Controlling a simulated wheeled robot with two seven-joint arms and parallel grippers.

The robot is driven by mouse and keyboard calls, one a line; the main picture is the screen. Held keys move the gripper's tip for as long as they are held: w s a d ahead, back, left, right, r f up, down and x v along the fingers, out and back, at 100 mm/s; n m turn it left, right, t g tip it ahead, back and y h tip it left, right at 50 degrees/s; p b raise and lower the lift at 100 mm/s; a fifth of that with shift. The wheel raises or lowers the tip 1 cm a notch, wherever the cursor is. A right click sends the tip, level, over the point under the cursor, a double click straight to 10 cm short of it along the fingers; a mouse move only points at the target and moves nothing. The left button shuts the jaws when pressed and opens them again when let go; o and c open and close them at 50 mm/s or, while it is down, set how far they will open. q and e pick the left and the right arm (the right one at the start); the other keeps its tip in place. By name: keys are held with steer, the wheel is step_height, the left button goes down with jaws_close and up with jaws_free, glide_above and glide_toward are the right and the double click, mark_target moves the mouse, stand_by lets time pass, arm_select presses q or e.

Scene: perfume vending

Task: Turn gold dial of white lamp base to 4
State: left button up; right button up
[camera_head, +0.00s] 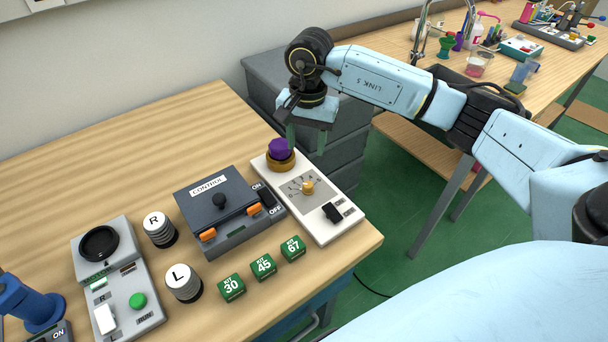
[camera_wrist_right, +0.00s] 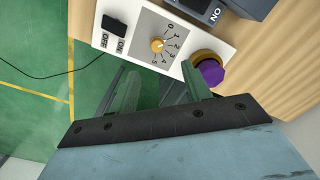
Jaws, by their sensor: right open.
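The white lamp base (camera_head: 330,223) lies near the right edge of the table. Its gold dial (camera_head: 307,188) sits on a grey panel with a scale. In the right wrist view the gold dial (camera_wrist_right: 157,45) is ringed by the numbers 0 to 5; which number it points at is too small to tell. The base also carries a black switch (camera_head: 332,213) and a purple knob (camera_head: 281,150) on a gold ring. My right gripper (camera_head: 306,138) is open and empty above the far end of the base, near the purple knob and apart from the dial. My left gripper is out of view.
A dark control box (camera_head: 218,208) stands left of the lamp base. Green kit blocks (camera_head: 264,265), R and L cylinders (camera_head: 183,281) and a grey panel (camera_head: 119,288) lie further left. A grey drawer cabinet (camera_head: 348,150) stands beyond the table. The back left tabletop is clear.

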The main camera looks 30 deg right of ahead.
mark_target(308, 184)
steer(key=f, duration=1.3)
steer(key=shift+d, duration=0.3)
steer(key=shift+c, duration=0.2)
steer(key=c, duration=0.9)
steer(key=shift+c, duration=0.2)
